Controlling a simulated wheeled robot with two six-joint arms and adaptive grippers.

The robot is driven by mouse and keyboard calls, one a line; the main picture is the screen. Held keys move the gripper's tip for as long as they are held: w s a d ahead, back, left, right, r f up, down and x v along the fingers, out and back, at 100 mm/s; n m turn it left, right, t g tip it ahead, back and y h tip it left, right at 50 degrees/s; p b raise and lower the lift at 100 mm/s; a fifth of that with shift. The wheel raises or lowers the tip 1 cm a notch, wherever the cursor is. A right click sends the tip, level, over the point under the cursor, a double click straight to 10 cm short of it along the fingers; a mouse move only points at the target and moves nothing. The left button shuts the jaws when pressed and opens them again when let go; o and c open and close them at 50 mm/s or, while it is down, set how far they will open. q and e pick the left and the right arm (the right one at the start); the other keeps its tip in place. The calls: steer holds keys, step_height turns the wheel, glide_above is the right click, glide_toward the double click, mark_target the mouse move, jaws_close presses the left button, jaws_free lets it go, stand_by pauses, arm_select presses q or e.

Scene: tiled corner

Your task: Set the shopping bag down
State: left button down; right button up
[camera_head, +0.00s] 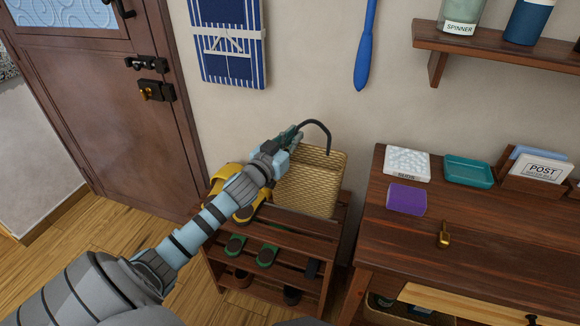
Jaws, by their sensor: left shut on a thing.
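The shopping bag (312,181) is a woven, straw-coloured bag with a dark curved handle. It is upright at the top of a slatted wooden shoe rack (290,224), against the wall. My left gripper (297,137) is at the bag's top left, shut on the dark handle. The handle arches up to the right of the gripper. The bag's underside seems to meet the rack's top, but I cannot tell whether it bears weight there. My left arm hides part of the rack and of the bag's left side. My right gripper is not in view.
Yellow shoes (222,178) sit on the rack's top, left of the bag, partly behind my arm. Green-and-dark footwear (267,256) is on a lower shelf. A wooden table (480,236) with a purple block (406,199) and a teal tray (468,171) stands to the right.

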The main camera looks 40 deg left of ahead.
mark_target(295, 158)
arm_select(q)
step_height(295, 158, down, 8)
steer(key=b, duration=0.3)
steer(key=shift+f+b, duration=0.1)
steer(key=shift+b, duration=0.25)
steer(key=c, duration=1.7)
jaws_free()
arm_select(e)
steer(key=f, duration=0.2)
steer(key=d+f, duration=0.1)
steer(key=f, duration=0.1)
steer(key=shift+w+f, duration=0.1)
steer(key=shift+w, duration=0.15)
